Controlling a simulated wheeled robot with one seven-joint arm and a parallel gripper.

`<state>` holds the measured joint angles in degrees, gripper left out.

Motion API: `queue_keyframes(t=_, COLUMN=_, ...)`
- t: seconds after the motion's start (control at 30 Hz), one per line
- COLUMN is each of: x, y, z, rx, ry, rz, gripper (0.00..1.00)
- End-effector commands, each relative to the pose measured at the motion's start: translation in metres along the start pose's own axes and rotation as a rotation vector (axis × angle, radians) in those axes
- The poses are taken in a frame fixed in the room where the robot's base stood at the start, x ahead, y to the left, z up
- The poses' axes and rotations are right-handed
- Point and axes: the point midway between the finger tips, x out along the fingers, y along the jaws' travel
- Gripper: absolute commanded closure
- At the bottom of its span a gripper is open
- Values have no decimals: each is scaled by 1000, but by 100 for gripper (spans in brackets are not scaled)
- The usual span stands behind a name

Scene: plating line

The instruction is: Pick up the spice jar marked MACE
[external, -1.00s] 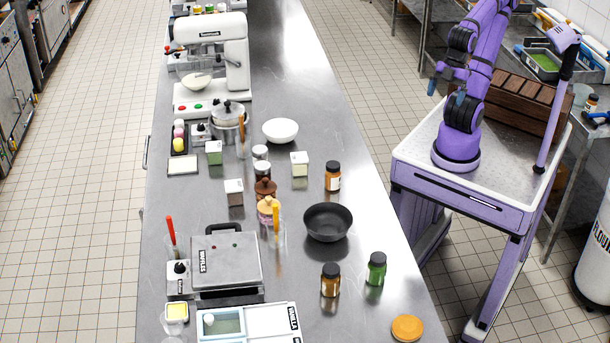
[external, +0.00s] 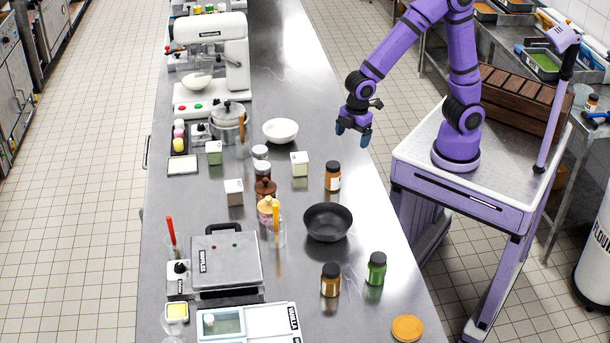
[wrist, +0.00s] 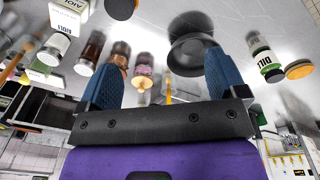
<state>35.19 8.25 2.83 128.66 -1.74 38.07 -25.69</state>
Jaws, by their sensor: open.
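No jar shows a readable MACE marking. In the external view, an orange jar with a black lid (external: 333,177) stands upright near the counter's right edge, above the black bowl. An amber jar with a black lid (external: 330,280) and a green jar with a black lid (external: 376,269) stand below the bowl. Their labels are too small to read there. In the wrist view, a green jar (wrist: 265,60) reads DILL. My gripper (external: 352,136) is open and empty, above the counter's right edge and apart from all jars; its blue fingers also show in the wrist view (wrist: 163,80).
The black bowl (external: 328,222) stands between the jars. White cartons (external: 299,164), small brown pots (external: 265,188) and a waffle maker (external: 225,260) stand to the left. An orange disc (external: 407,328) lies at the lower right. The counter is bare right of the white bowl (external: 280,131).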

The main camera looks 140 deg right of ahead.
Motion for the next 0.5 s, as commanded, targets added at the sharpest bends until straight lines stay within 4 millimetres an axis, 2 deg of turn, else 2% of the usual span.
queue_keyframes(t=0.03, x=17, y=15, z=0, rx=11, ry=-20, rz=-10, gripper=9)
queue_keyframes(t=0.2, x=58, y=50, z=3, rx=20, ry=-57, rz=-35, gripper=9)
queue_keyframes(t=0.33, x=76, y=64, z=6, rx=22, ry=-71, rz=-47, gripper=9)
queue_keyframes(t=0.5, x=92, y=68, z=8, rx=23, ry=-76, rz=-52, gripper=9)
